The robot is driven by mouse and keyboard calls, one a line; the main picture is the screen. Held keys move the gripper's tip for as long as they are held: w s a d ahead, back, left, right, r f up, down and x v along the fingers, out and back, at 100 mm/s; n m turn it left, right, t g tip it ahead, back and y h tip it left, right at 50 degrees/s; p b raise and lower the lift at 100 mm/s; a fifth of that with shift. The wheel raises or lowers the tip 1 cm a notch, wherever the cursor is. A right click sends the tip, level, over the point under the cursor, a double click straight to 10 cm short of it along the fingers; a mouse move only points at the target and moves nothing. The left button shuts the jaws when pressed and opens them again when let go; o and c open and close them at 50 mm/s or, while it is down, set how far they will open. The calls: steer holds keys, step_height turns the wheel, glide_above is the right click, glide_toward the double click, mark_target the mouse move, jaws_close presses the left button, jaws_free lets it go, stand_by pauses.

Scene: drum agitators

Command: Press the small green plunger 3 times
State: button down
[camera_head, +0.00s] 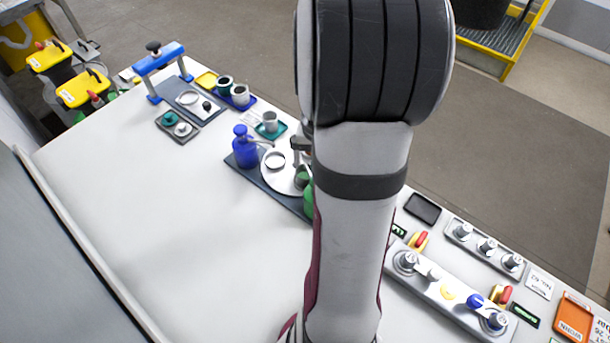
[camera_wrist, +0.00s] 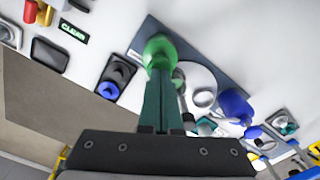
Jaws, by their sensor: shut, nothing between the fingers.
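A green pump-like piece (camera_head: 309,201) shows at the front end of a dark tray (camera_head: 291,203) in the head view, mostly hidden by my arm. In the wrist view its rounded green top (camera_wrist: 158,48) lies just beyond my fingertips. My gripper (camera_wrist: 163,75) is shut and empty, its fingers side by side and pointing at the green piece. I cannot tell whether the tips touch it.
A white round plate (camera_head: 271,181) with small cups lies between the green and blue pieces. A control panel with knobs (camera_head: 447,291) is at the right. A blue press frame (camera_head: 159,61) and small trays stand at the back left. The table's left part is clear.

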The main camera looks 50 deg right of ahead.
steer(key=shift+r, duration=3)
steer(key=w+a+r+n, duration=0.1)
steer(key=a+r+n, duration=0.2)
steer(key=a, duration=1)
steer(key=s+a+n+y, duration=0.1)
steer(key=s+a, duration=0.3)
steer(key=a, duration=0.3)
steer(key=s+a+n, duration=0.2)
steer(key=s+a, duration=0.2)
steer(key=a, duration=0.3)
steer(key=shift+s+a+f+y, duration=0.25)
steer(key=shift+a+f+y, duration=0.1)
steer(key=shift+f+y, duration=0.1)
